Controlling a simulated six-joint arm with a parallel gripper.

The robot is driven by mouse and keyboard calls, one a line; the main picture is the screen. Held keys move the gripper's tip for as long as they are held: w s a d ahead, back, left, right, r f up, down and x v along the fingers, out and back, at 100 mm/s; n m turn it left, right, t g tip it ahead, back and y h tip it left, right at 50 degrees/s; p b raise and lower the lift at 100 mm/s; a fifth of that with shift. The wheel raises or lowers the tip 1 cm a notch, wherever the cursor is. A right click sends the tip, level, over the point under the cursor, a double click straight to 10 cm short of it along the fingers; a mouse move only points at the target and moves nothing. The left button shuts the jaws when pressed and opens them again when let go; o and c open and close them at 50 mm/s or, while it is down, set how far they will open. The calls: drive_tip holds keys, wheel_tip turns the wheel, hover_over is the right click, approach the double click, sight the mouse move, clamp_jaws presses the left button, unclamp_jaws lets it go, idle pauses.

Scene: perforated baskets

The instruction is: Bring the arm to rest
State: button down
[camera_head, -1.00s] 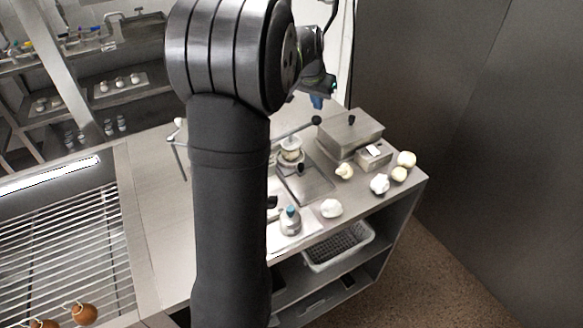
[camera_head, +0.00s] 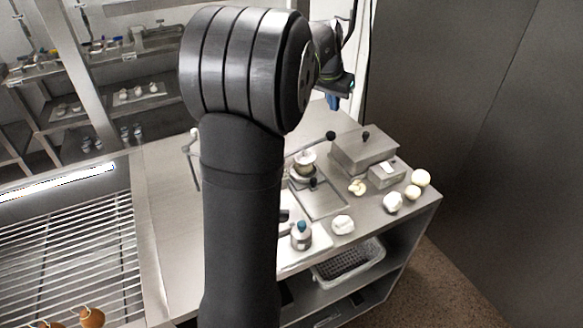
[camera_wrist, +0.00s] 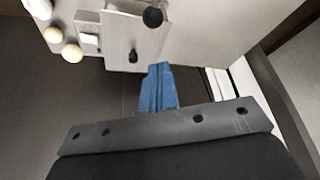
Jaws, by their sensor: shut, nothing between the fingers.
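My gripper (camera_wrist: 158,88) shows in the wrist view as blue fingers pressed together, shut and empty. In the head view, the blue tip of my gripper (camera_head: 334,102) is small and partly hidden by my arm. It is raised above the back of the steel counter (camera_head: 165,215), apart from everything on it. My large black arm link fills the middle of the head view and hides part of the counter.
A lidded steel box (camera_head: 364,150) stands at the counter's back right, with several pale round items (camera_head: 392,202) near the right edge. A perforated basket (camera_head: 350,262) is on the shelf below. A wire grate (camera_head: 70,250) lies at left. A dark wall (camera_head: 480,120) rises at right.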

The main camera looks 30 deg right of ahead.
sight(331, 132)
drive_tip(key=shift+f, duration=3.45)
